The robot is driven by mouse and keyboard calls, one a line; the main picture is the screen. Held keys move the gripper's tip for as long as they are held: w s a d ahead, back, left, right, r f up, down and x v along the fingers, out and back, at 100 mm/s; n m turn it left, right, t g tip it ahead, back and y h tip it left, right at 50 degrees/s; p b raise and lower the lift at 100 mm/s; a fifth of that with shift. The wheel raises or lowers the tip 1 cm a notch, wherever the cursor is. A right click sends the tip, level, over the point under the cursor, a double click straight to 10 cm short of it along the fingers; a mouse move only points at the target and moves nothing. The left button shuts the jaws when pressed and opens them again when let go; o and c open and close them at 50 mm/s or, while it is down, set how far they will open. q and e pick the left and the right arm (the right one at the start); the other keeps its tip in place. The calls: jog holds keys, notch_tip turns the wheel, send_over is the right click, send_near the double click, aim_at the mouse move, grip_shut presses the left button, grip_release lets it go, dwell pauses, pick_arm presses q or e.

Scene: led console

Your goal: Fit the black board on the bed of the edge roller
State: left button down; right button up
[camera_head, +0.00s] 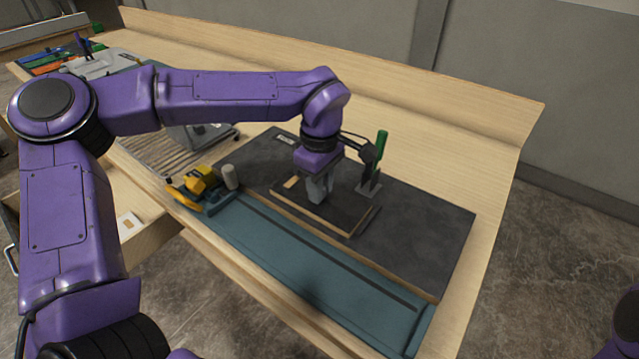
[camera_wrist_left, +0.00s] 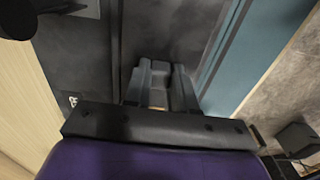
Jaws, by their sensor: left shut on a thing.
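The black board (camera_head: 338,217) is a small dark panel with pale wood edges. It lies flat on or just above a larger dark slab; I cannot tell whether it touches. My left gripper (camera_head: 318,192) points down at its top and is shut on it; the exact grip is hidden. In the left wrist view the fingers (camera_wrist_left: 163,84) stand over dark surface. The edge roller appears to be the teal rail (camera_head: 300,265) with a yellow head (camera_head: 202,182) at its left end, along the slab's front. My right gripper is out of view.
The large dark slab (camera_head: 425,220) covers much of the bench (camera_head: 480,130). A green-handled clamp (camera_head: 380,150) stands right behind my left gripper. A light grey cylinder (camera_head: 230,177) is beside the yellow head. An open drawer (camera_head: 150,235) is at left. The slab's right part is clear.

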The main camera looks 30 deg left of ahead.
pick_arm(q)
jog(key=c, duration=0.8)
grip_release()
jog(key=shift+c, duration=0.2)
jog(key=shift+r, duration=0.1)
notch_tip(320, 180, up, 10)
jog(key=shift+r, duration=0.2)
